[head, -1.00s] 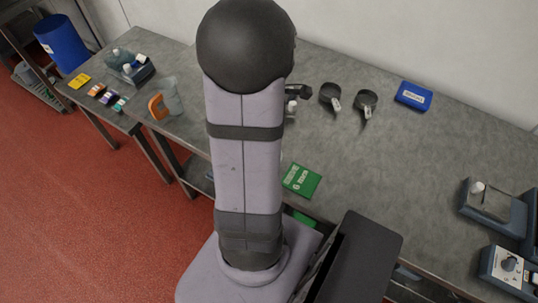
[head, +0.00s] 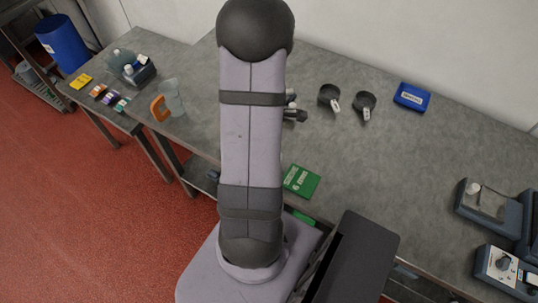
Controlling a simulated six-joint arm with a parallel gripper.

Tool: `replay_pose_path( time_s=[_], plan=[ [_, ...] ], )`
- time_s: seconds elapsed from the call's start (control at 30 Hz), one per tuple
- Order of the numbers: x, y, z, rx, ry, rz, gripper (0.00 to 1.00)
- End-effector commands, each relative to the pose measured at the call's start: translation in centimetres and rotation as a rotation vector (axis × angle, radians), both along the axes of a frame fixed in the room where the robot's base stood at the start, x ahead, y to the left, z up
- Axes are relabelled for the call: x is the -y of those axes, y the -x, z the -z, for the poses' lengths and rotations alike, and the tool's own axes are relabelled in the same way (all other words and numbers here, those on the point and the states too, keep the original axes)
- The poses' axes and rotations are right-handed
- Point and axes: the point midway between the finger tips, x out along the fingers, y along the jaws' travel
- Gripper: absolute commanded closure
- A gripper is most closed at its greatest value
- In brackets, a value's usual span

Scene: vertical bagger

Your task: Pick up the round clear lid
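I cannot make out a round clear lid in the head view. My own arm stands upright in the middle and hides part of the bench behind it. A dark piece at the arm's right edge looks like the end of my arm with my gripper (head: 295,115). It is mostly hidden behind the arm, so its fingers and anything between them cannot be made out. A small pale thing partly shows just above it, too hidden to name.
On the grey bench (head: 400,170) are two black scoops (head: 329,97) (head: 364,104), a blue box (head: 412,97), a green packet (head: 300,181) and a clear jug (head: 173,97) with an orange handle. Grey devices (head: 490,200) stand at right. The bench's middle right is clear.

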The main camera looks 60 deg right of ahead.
Motion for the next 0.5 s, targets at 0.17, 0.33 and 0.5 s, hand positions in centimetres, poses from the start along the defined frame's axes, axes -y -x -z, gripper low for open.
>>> replay_pose_path(
  time_s=[0.17, 0.33, 0.5],
  plan=[
    [0.01, 0.0, 0.35, 0.0, 0.001, 0.0, 0.12],
    [0.02, -0.01, 0.33, 0.0, 0.001, 0.0, 0.19],
    [0.03, -0.01, 0.32, 0.0, 0.001, 0.0, 0.56]
  ],
)
